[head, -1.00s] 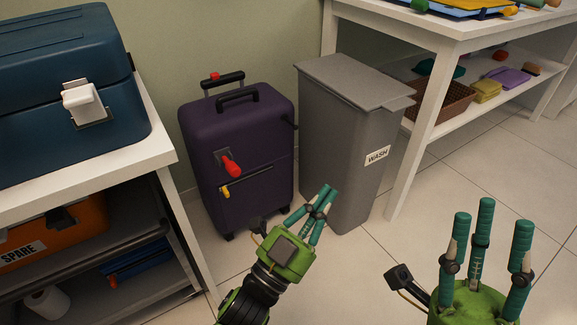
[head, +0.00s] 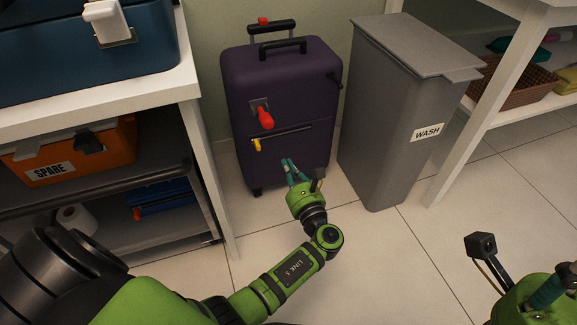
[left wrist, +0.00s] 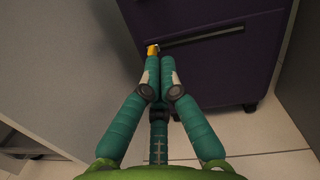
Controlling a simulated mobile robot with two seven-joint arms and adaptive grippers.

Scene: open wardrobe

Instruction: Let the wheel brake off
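A purple suitcase (head: 282,95) stands upright on the floor against the wall; its lower front also shows in the left wrist view (left wrist: 215,70). A red lever (head: 265,117) on a grey plate points down on its front. Below it is a yellow pull (head: 257,145), also partly visible past my fingers (left wrist: 153,49). A black part (head: 334,80) sticks out high on its right side. I cannot tell which part is the brake. My left gripper (head: 291,166) is before the suitcase's lower front, fingertips together and empty. My right gripper (head: 543,300) is cut off at lower right.
A grey bin (head: 385,115) marked WASH stands right of the suitcase. A white table (head: 185,85) with a blue case (head: 60,45) is on the left; an orange SPARE box (head: 75,155) is beneath. Floor (head: 380,260) in front is clear.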

